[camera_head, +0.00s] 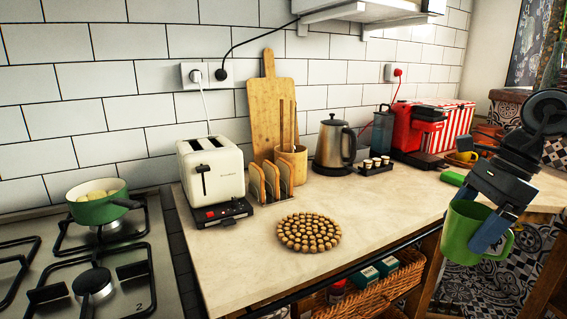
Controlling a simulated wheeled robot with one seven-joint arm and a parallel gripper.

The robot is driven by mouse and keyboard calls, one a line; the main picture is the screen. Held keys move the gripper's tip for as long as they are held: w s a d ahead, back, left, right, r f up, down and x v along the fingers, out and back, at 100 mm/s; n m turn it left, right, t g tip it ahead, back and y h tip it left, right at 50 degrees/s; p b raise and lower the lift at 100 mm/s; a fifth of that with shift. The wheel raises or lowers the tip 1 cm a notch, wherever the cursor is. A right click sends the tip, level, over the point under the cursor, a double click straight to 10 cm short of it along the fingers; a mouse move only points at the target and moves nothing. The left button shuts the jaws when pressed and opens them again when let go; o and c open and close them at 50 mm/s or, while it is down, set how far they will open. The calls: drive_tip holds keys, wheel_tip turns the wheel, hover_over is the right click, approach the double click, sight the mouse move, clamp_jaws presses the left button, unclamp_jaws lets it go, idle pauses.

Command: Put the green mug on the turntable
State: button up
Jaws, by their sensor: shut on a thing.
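The green mug (459,235) is at the right, in the air in front of the counter's edge. It looks roughly upright, with its handle at the right. My gripper (487,232) comes down from the upper right and is shut on the mug's right side, hiding part of it. A round, flat disc of brown wooden beads (309,232) lies bare on the counter, well to the left of the mug. It is the only turntable-like thing that I see; I cannot tell whether it turns.
The counter (375,215) is clear right of the disc. Behind it stand a toast rack (270,184), white toaster (211,168), kettle (334,145), small cup tray (375,167) and red coffee machine (415,130). A wicker basket (375,292) is below. The stove (135,265) is left.

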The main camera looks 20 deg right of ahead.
drive_tip(key=w+a+f+n+g, duration=0.3)
drive_tip(key=w+a+f+n, duration=0.3)
drive_tip(key=a+f+n, duration=0.3)
drive_tip(key=a+p, duration=0.1)
drive_tip(key=a, duration=0.2)
drive_tip(key=shift+f+n+g, duration=0.35)
drive_tip(key=shift+n+g, duration=0.05)
drive_tip(key=a+f+n, duration=0.2)
drive_tip(key=a+n, duration=0.1)
drive_tip(key=a+f+n+g+h, duration=0.1)
drive_tip(key=a+f+n, duration=0.2)
drive_tip(key=w+a+f+n+g+h, duration=0.1)
drive_tip(key=a+f+n, duration=0.1)
drive_tip(key=a+f, duration=0.1)
drive_tip(key=shift+a+f+n, duration=0.1)
drive_tip(key=shift+a+n, duration=0.3)
drive_tip(key=shift+a, duration=0.2)
drive_tip(key=s+f+n, duration=0.1)
drive_tip(key=s+f, duration=0.1)
drive_tip(key=f, duration=0.3)
drive_tip(key=s+f+n+h, duration=0.1)
drive_tip(key=s+f, duration=0.1)
drive_tip(key=f, duration=0.3)
drive_tip(key=s+f+n+h, duration=0.1)
drive_tip(key=s+f+n, duration=0.1)
drive_tip(key=f, duration=0.4)
drive_tip(key=shift+s+a, duration=0.3)
drive_tip(key=shift+s, duration=0.3)
